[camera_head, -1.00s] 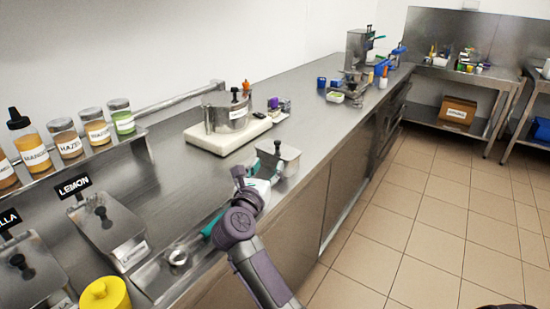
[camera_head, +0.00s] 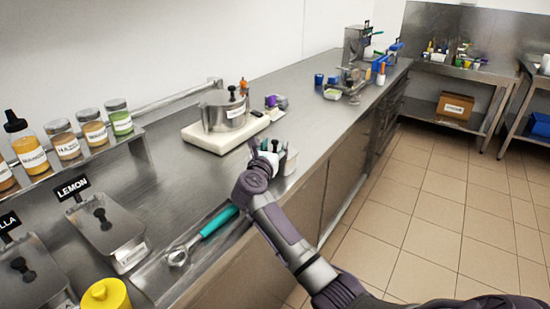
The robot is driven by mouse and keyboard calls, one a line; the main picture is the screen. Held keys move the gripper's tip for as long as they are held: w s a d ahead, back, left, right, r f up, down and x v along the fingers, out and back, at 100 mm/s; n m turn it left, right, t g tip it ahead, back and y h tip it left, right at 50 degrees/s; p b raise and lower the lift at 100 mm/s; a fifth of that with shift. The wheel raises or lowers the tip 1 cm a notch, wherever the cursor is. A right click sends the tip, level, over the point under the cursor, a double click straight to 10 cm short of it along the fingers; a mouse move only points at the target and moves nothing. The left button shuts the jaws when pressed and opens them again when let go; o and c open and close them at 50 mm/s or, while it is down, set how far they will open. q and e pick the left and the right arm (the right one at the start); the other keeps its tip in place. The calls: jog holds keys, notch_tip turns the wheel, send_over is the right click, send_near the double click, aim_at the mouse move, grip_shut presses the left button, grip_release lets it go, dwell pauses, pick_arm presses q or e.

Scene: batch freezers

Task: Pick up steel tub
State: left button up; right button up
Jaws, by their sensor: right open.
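My gripper and wrist hide much of the tub. I cannot tell whether the fingers touch it. My left gripper is not in view.
A teal-handled scoop (camera_head: 213,225) lies on the counter's front ledge. A lidded steel pot (camera_head: 223,110) stands on a white board (camera_head: 197,139) behind the tub. Lidded bins, including one labelled LEMON (camera_head: 108,222), are at the left. The counter (camera_head: 330,131) is clear to the tub's right.

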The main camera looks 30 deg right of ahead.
jog(key=shift+w+d, duration=0.45)
jog(key=shift+d, duration=0.05)
grip_shut()
jog(key=shift+r, duration=0.1)
